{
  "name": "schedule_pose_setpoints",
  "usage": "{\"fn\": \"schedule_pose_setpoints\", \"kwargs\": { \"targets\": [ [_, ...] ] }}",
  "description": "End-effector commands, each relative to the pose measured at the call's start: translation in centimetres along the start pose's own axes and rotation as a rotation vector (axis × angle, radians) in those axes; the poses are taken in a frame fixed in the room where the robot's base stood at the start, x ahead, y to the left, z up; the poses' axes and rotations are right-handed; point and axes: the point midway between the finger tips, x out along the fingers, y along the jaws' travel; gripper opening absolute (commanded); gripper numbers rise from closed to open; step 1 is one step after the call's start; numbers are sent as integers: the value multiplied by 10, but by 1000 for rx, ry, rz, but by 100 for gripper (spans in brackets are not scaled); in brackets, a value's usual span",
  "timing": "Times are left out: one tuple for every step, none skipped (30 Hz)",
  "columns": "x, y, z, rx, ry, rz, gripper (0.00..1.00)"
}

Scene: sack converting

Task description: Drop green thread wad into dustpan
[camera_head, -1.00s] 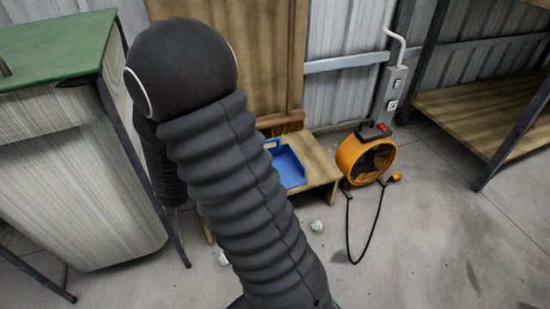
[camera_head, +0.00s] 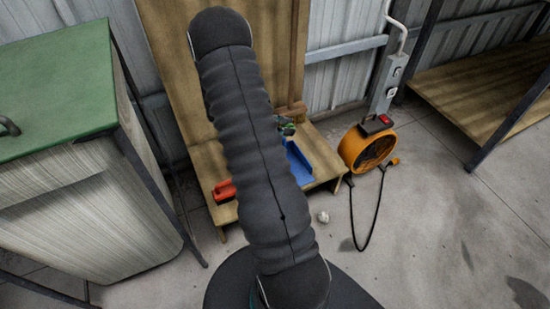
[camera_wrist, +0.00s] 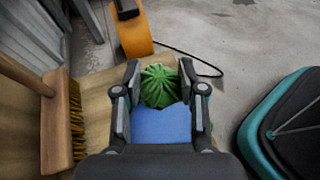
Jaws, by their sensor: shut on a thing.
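The green thread wad (camera_wrist: 160,86) is round and ribbed, between the two fingers of my gripper (camera_wrist: 161,74) in the wrist view. My gripper is shut on it. The blue dustpan (camera_wrist: 160,126) shows just below the wad in that view, partly covered by the gripper. In the head view the dustpan (camera_head: 299,166) lies on the low wooden platform, and my arm hides its left part. A small part of my gripper (camera_head: 286,126) shows beside the arm, above the dustpan. I cannot tell how high the wad hangs over the pan.
A broom (camera_wrist: 56,122) stands at the left in the wrist view. A red object (camera_head: 223,190) lies on the platform (camera_head: 322,160). An orange blower (camera_head: 366,150) with a black cable stands to the right. A pale wad (camera_head: 323,217) lies on the floor. A green-topped cabinet (camera_head: 60,85) stands left.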

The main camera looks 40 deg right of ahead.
Motion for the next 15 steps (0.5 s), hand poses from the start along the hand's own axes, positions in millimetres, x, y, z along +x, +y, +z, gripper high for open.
{"fn": "schedule_pose_setpoints", "kwargs": {
  "targets": [
    [2, -1, -1, 3, 0, -6, 29],
    [3, -1, -2, 4, 0, -8, 29],
    [4, -1, -4, 4, 0, -8, 29],
    [5, 0, -6, 4, 0, -8, 29],
    [6, 0, -8, 4, 0, -8, 29],
    [8, 0, -10, 4, 0, -8, 29],
    [9, 0, -13, 4, 0, -8, 29],
    [10, 0, -16, 4, 0, -8, 29],
    [12, 0, -20, 3, 0, -8, 29],
    [13, 0, -24, 3, 1, -7, 29],
    [14, 0, -27, 3, 1, -6, 29],
    [16, 0, -32, 3, 1, -6, 29],
    [17, 0, -35, 3, 1, -5, 29],
    [18, 0, -38, 3, 1, -5, 29],
    [19, 0, -42, 2, 1, -4, 29]
  ]
}}
